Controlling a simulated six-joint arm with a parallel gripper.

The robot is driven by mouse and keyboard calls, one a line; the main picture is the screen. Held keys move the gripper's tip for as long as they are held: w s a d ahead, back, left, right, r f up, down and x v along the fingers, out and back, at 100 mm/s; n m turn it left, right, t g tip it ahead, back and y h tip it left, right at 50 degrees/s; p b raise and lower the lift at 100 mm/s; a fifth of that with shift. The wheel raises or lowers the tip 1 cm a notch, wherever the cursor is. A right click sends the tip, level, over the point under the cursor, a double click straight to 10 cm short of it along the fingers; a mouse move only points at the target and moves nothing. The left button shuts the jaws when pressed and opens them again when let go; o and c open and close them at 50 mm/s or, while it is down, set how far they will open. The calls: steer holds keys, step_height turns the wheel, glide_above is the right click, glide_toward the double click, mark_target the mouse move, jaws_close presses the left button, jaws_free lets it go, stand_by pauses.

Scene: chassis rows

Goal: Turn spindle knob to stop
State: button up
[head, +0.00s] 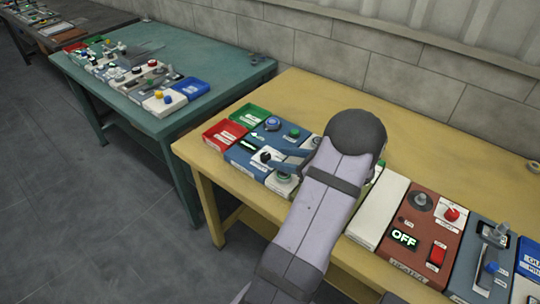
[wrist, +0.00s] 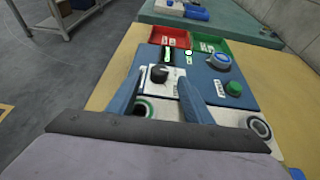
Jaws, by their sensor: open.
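A black knob (wrist: 159,73) sits on a white plate (wrist: 150,95) on a blue panel. In the head view the same black knob (head: 265,157) shows near the left end of the yellow table. I cannot read its label, so I cannot confirm that it is the spindle knob. My gripper (wrist: 160,86) is open, with one blue finger on each side of the knob's plate. In the head view my gripper (head: 273,160) reaches in from the right. I cannot tell whether either finger touches the knob. The knob's pointer direction is not clear.
A blue knob (wrist: 220,60) and a green button (wrist: 233,88) stand close to the right finger. Red (wrist: 169,38) and green (wrist: 209,45) trays lie beyond. A brown panel (head: 410,235) with an OFF display sits further right. A teal table (head: 200,65) stands apart.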

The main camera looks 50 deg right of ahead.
mark_target(268, 156)
steer(key=shift+p+x, duration=0.5)
steer(key=shift+x, duration=2.3)
steer(key=c, duration=1.1)
